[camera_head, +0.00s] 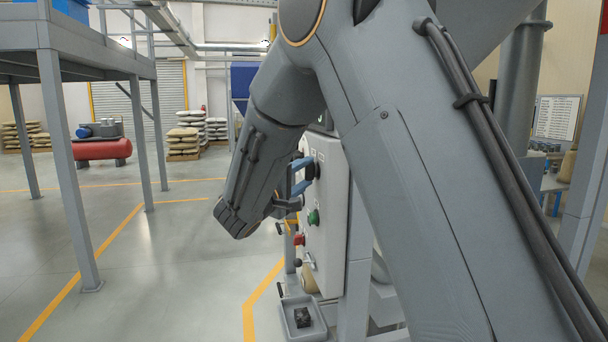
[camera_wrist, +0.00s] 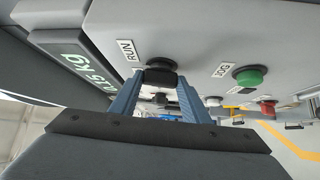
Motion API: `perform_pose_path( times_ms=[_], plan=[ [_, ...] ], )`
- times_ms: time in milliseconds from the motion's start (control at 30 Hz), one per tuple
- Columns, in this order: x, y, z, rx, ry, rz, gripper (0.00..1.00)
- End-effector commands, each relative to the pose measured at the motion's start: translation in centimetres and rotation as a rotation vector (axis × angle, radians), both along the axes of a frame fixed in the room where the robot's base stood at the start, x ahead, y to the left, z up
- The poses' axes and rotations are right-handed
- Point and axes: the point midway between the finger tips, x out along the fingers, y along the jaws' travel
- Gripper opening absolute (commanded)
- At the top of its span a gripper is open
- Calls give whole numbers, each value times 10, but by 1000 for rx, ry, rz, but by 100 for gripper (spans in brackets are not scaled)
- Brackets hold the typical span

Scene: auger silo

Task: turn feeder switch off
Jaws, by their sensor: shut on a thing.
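The feeder switch (camera_wrist: 160,73) is a black knob on a grey control panel (camera_wrist: 200,35), beside a label reading RUN. My gripper (camera_wrist: 160,88) has its two blue fingers on either side of the knob in the wrist view and is shut on it. In the head view my gripper (camera_head: 304,178) reaches the panel (camera_head: 328,215) from the left. My arm covers much of the panel there, and the switch's pointer direction cannot be made out.
A green button (camera_wrist: 249,76) and a red knob (camera_wrist: 268,107) sit on the same panel. A green display (camera_wrist: 68,55) with a kg reading is beside the switch. A grey tray (camera_head: 289,323) holding a dark object is below the panel. Open floor lies left.

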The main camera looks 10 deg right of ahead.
Motion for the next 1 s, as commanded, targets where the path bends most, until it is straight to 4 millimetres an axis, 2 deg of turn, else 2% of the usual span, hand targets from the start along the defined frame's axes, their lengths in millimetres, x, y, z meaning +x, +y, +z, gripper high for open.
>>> perform_pose_path(
  times_ms=[600,1000],
  plan=[
    [0,0,11,2,530,0,20],
    [2,0,11,0,687,-1,20]
  ],
)
